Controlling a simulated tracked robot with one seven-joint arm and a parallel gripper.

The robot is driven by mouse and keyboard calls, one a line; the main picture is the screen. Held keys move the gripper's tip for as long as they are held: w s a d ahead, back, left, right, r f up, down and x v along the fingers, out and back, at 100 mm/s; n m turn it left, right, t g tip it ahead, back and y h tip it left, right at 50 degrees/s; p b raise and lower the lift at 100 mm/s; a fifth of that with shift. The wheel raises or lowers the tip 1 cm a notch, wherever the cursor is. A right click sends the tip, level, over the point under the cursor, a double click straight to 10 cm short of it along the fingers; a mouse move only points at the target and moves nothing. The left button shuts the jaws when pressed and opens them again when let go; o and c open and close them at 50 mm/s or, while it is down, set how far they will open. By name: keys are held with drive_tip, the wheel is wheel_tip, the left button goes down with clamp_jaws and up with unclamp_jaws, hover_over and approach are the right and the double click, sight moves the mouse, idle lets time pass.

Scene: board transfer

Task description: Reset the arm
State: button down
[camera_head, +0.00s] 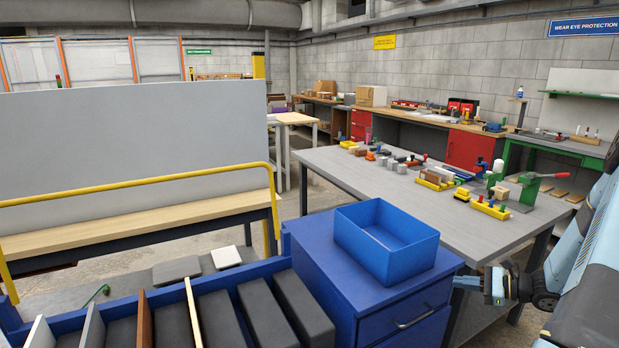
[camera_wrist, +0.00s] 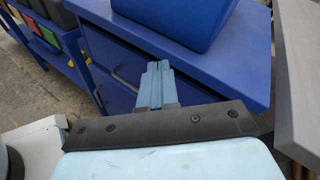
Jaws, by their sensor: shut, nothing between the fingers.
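My gripper (camera_head: 489,284) shows at the lower right in the head view, at the end of my light blue arm (camera_head: 590,262). It is beside the right side of the blue drawer cabinet (camera_head: 405,300), below the level of the grey table top. In the wrist view my gripper (camera_wrist: 156,84) has its light blue fingers together with nothing between them. They point toward the drawer fronts of the blue cabinet (camera_wrist: 215,60). Whether they touch the cabinet I cannot tell.
An empty blue bin (camera_head: 385,262) stands on the cabinet. A grey table (camera_head: 365,185) with several small parts and a green toggle clamp (camera_head: 527,186) lies behind. A blue rack (camera_head: 262,268) with several dark boards stands at the lower left, before a yellow rail (camera_head: 130,184).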

drive_tip(key=s+a+r+n+g+h, duration=0.35)
drive_tip(key=a+r+n, duration=0.25)
drive_tip(key=a+r, duration=0.25)
drive_tip(key=s+a+r+n+g+h, duration=0.2)
drive_tip(key=s+a+r+n+g, duration=0.25)
drive_tip(key=a+r, duration=0.4)
drive_tip(key=s+a+r+n+t+h, duration=0.2)
drive_tip(key=s+r+n+h, duration=0.1)
drive_tip(key=s+r+n, duration=0.2)
drive_tip(key=s+a+r+n+t+h, duration=0.2)
drive_tip(key=s+r+n+t+h, duration=0.1)
drive_tip(key=s+r, duration=0.7)
drive_tip(key=s+n+h, duration=0.1)
drive_tip(key=s+n, duration=0.1)
drive_tip(key=s, duration=0.1)
drive_tip(key=shift+s+r, duration=0.25)
drive_tip(key=shift+r, duration=0.05)
